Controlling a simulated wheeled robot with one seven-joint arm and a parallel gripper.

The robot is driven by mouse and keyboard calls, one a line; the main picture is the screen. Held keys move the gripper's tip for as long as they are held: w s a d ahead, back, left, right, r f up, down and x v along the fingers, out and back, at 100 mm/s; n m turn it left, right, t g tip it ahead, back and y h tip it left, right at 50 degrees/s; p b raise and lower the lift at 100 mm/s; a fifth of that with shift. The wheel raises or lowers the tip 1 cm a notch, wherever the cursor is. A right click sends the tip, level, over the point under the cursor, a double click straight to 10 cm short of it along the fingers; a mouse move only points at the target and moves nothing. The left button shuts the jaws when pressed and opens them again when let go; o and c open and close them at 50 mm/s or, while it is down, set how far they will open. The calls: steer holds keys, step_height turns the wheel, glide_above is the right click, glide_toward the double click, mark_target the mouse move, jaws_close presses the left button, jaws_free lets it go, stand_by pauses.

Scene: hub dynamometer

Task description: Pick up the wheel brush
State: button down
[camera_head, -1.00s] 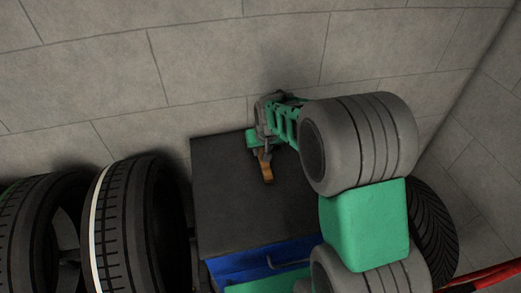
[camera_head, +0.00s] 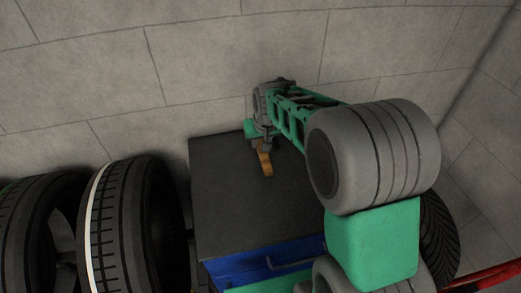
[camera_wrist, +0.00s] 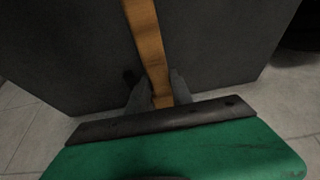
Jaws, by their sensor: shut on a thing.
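The wheel brush (camera_head: 265,163) shows as an orange-brown wooden strip over the dark top of a cabinet. In the wrist view the brush (camera_wrist: 148,42) runs from the top edge down between my two grey fingers. My gripper (camera_wrist: 158,92) is shut on it. In the head view my gripper (camera_head: 264,146) is at the brush's upper end, over the back part of the cabinet top. I see no bristles; the held end is partly hidden by the fingers. I cannot tell whether the brush touches the top.
The cabinet (camera_head: 222,185) has a dark top and a blue drawer front (camera_head: 250,266) with a handle. Tyres (camera_head: 125,235) stand to its left, and another tyre (camera_head: 438,235) is at the right behind my arm. A grey block wall (camera_head: 200,60) rises close behind the cabinet.

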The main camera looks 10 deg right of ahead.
steer(key=s+r, duration=0.2)
steer(key=s+r+b, duration=0.1)
steer(key=s+r, duration=0.1)
steer(key=shift+a+r, duration=0.15)
steer(key=shift+r, duration=0.15)
steer(key=s+r+b, duration=0.2)
steer(key=s+r, duration=0.3)
steer(key=s, duration=0.5)
steer(key=shift+a, duration=0.35)
steer(key=c, duration=1.7)
jaws_free()
steer(key=shift+c, duration=0.2)
jaws_close()
